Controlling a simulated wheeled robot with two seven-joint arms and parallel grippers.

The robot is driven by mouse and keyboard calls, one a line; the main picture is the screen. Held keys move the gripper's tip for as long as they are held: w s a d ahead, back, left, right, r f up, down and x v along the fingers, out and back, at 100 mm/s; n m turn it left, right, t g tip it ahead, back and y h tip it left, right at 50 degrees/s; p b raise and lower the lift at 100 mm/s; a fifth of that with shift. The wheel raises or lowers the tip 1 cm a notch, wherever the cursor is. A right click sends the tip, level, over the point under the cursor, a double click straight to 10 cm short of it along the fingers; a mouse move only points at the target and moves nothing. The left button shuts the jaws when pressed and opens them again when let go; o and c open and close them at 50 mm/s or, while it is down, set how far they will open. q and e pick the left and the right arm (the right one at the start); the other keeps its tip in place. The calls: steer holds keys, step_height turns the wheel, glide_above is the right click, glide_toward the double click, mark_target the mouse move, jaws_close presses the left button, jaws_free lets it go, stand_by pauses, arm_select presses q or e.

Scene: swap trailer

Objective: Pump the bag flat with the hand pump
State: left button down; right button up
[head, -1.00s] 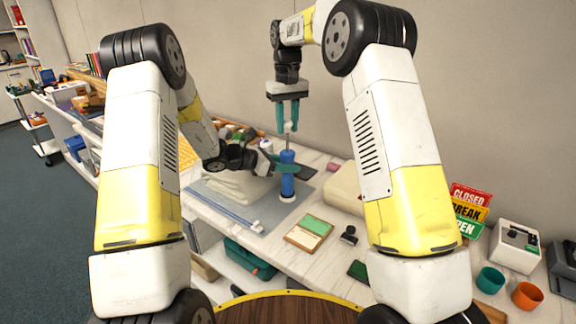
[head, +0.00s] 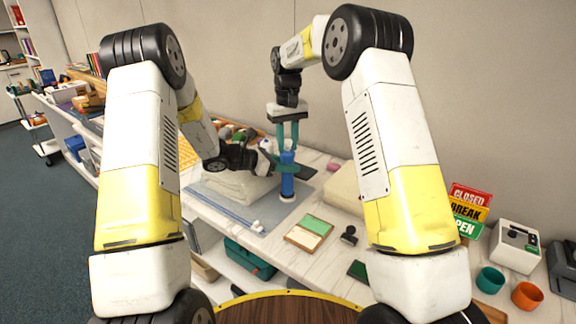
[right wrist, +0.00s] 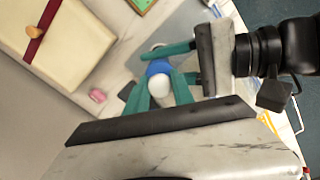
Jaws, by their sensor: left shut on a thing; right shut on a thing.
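The hand pump (head: 287,184) has a blue barrel and stands upright on the grey mat. My left gripper (head: 284,167) is shut around the upper part of the barrel. My right gripper (head: 288,147) points down from above and is shut on the pump's handle, close to the barrel top. In the right wrist view the handle's white knob (right wrist: 160,86) sits between the green fingers, with the blue barrel behind it. The bag (head: 238,187) is pale and bulky, left of the pump, partly hidden by my left arm. A blue strip (head: 222,208) runs along its front edge.
A green-and-cream board (head: 310,232) and a black stamp (head: 349,236) lie in front of the pump. A cream box-like item (head: 345,190) stands to the right. Signs (head: 468,207) and cups (head: 490,280) are farther right. The wall is close behind.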

steer(key=shift+w+r, duration=0.1)
steer(key=shift+d, duration=0.1)
stand_by(2.0)
steer(key=shift+r, duration=3.9)
steer(key=shift+f, duration=4)
steer(key=o, duration=1.1)
steer(key=shift+c, duration=0.2)
